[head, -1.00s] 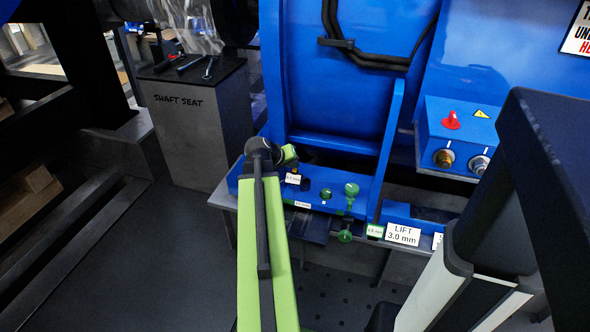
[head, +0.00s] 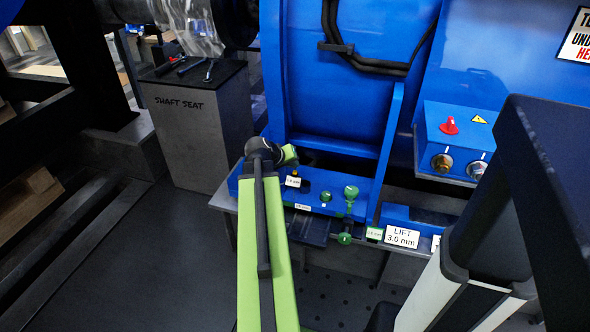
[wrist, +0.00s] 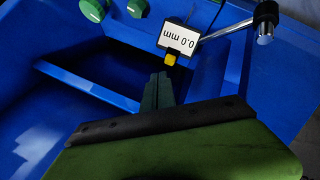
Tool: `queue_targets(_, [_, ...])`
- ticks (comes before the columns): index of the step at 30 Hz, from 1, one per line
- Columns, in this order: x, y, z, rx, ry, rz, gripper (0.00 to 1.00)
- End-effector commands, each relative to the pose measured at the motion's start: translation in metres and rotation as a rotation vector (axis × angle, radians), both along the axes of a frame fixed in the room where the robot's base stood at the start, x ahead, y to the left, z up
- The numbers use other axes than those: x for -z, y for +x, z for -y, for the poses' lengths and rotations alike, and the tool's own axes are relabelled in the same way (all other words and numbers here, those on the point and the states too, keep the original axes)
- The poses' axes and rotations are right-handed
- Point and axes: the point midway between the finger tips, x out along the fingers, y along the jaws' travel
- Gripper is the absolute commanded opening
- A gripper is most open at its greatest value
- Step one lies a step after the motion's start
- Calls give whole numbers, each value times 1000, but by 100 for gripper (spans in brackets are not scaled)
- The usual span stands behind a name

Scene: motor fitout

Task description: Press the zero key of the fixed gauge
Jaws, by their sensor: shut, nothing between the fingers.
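The fixed gauge (wrist: 180,38) shows in the wrist view as a small white display reading 0.0 mm, upside down in the picture. Its yellow zero key (wrist: 170,58) sits on the display's lower edge. My gripper (wrist: 158,80) is shut and empty, its dark green fingertips pointing toward the yellow key, just below it in the picture. I cannot tell whether they touch it. In the head view the gauge display (head: 293,182) is small beside the end of my arm, and the fingertips are not clear.
A metal rod with a clamp (wrist: 265,22) stands beside the gauge. Green knobs (wrist: 94,9) are on the blue fixture (head: 375,190). A blue box with a red switch (head: 449,126) is at right. The shaft seat block (head: 195,130) stands at left, with open floor before it.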

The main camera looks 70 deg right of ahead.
Motion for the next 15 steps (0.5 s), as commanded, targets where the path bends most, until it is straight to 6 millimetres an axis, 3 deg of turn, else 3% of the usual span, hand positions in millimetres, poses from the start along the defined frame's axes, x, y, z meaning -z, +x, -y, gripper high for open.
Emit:
queue_targets(8, [-2, 0, 0, 0, 0, 0, 0])
queue_targets(15, [-25, 0, 0, 0, 0, 0, 0])
